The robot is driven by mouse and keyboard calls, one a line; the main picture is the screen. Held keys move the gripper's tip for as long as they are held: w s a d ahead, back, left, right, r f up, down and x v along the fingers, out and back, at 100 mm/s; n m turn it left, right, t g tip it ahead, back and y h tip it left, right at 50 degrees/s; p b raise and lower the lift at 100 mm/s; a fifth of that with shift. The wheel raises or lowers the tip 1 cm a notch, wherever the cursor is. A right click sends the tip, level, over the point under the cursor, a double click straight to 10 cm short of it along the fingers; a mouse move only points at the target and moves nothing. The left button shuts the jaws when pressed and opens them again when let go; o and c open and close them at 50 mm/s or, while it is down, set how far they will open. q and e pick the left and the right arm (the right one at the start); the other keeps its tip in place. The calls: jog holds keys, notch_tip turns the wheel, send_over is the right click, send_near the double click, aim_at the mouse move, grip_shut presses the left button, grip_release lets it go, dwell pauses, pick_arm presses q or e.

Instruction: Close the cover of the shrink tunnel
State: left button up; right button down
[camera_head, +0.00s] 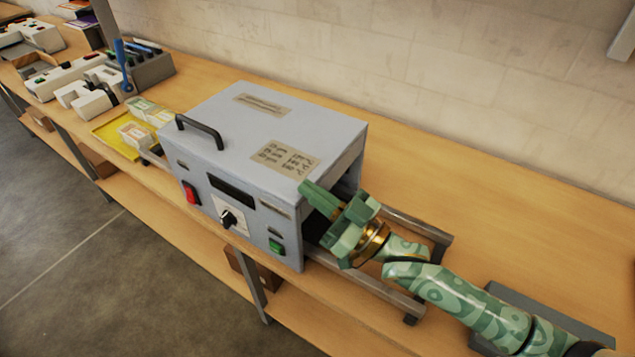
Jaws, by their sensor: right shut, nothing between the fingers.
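The shrink tunnel (237,197) is a grey box on the long wooden bench, with a red switch, a dark display, a black knob and a green button on its front. Its cover (235,123) looks flat and lowered over the box, with a black handle (201,133) at its left front edge. No raised gap shows along the front. My green patterned right gripper (318,198) is shut and empty. It is at the tunnel's right end, by the cover's front right corner and away from the handle; I cannot tell whether it touches. My left gripper is out of view.
A metal rail frame (432,232) extends from the tunnel's right opening, beneath my right arm. A yellow tray (112,139) with small packs sits to its left. White devices (88,95) stand further left. The bench behind the tunnel, along the wall, is clear.

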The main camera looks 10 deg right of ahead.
jog(key=shift+f+n+b, duration=0.5)
jog(key=shift+f+n, duration=0.1)
jog(key=shift+f, duration=0.35)
jog(key=shift+s+f, duration=0.1)
